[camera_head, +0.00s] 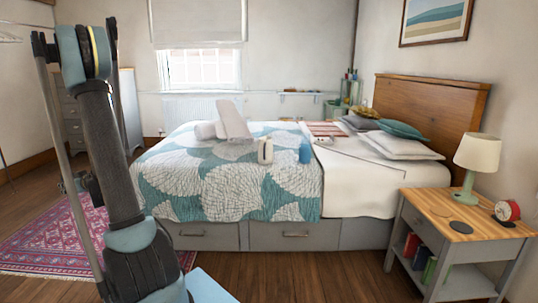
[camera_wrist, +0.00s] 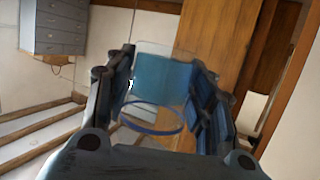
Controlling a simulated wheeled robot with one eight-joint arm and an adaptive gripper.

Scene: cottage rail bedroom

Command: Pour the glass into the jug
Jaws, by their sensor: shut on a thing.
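My gripper (camera_wrist: 165,90) is shut on a clear glass (camera_wrist: 150,112) with blue contents in the wrist view. One dark finger lies on each side of the glass. I cannot tell from this view how far the glass is tilted. In the head view my arm rises at the left, and the glass cannot be made out there. A cream jug (camera_head: 265,151) with a dark handle stands upright on the patterned bed cover, well to the right of my arm. The inside of the jug is hidden.
A blue cup-like thing (camera_head: 305,153) stands just right of the jug on the bed (camera_head: 220,185). Pale rolled items (camera_head: 232,122) lie behind the jug. A nightstand (camera_head: 455,228) with a lamp (camera_head: 476,160) and red clock (camera_head: 507,211) is at right. Wooden floor (camera_head: 310,272) is clear in front.

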